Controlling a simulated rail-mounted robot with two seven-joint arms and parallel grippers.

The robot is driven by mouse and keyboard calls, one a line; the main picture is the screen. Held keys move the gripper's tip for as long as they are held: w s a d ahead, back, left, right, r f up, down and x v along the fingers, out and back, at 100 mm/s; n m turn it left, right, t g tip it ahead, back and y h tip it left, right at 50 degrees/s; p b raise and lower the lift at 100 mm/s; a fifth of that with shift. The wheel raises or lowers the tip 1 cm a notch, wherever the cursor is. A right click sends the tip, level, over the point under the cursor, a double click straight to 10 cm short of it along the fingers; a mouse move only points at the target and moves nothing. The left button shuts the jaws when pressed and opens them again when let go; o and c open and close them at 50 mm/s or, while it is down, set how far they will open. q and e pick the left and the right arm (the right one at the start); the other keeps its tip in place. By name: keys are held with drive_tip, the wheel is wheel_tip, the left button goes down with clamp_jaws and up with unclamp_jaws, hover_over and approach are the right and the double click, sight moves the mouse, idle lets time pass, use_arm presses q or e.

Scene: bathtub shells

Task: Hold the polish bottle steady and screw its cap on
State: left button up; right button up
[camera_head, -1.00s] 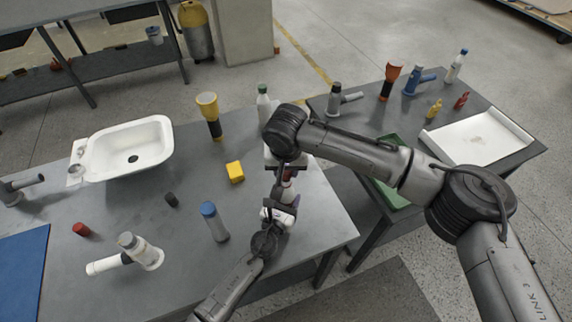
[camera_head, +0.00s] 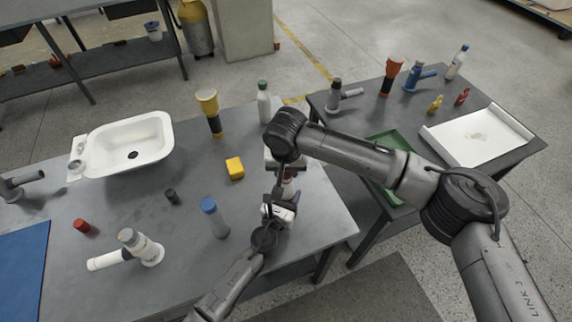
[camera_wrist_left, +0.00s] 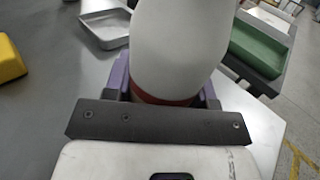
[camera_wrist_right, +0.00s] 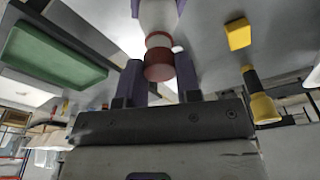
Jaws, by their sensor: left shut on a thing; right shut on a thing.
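The polish bottle (camera_wrist_left: 180,45) has a pale grey-white body with a dark red band. It stands between the purple fingers of my left gripper (camera_wrist_left: 163,90), shut on it. In the head view my left gripper (camera_head: 280,207) is near the table's right side. The red cap (camera_wrist_right: 160,66) is at the bottle's white neck end in the right wrist view. My right gripper (camera_wrist_right: 158,82) is shut on this cap; in the head view it (camera_head: 287,172) is just above the left one. Whether the cap is seated on the thread cannot be told.
On the grey table (camera_head: 320,218) are a yellow block (camera_head: 234,168), blue-capped bottle (camera_head: 215,218), dark cap (camera_head: 171,196), loose red cap (camera_head: 82,226) and white basin (camera_head: 130,143). A green-capped bottle (camera_head: 263,103) stands behind the grippers. A green tray (camera_head: 388,148) is on the right table.

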drive_tip(key=shift+f, duration=0.55)
idle(0.6)
drive_tip(key=shift+f, duration=0.1)
drive_tip(key=m, duration=0.5)
drive_tip(key=shift+a+h, duration=0.1)
drive_tip(key=shift+h, duration=0.3)
drive_tip(key=m, duration=0.5)
drive_tip(key=shift+f+g, duration=0.1)
drive_tip(key=shift+g, duration=0.3)
drive_tip(key=m, duration=0.5)
drive_tip(key=shift+a+g+h, duration=0.1)
drive_tip(key=shift+g+h, duration=0.2)
drive_tip(key=shift+h, duration=0.1)
drive_tip(key=m, duration=0.3)
drive_tip(key=m+g, duration=0.1)
drive_tip(key=m, duration=0.3)
drive_tip(key=shift+w+m, duration=0.15)
drive_tip(key=shift+m, duration=0.25)
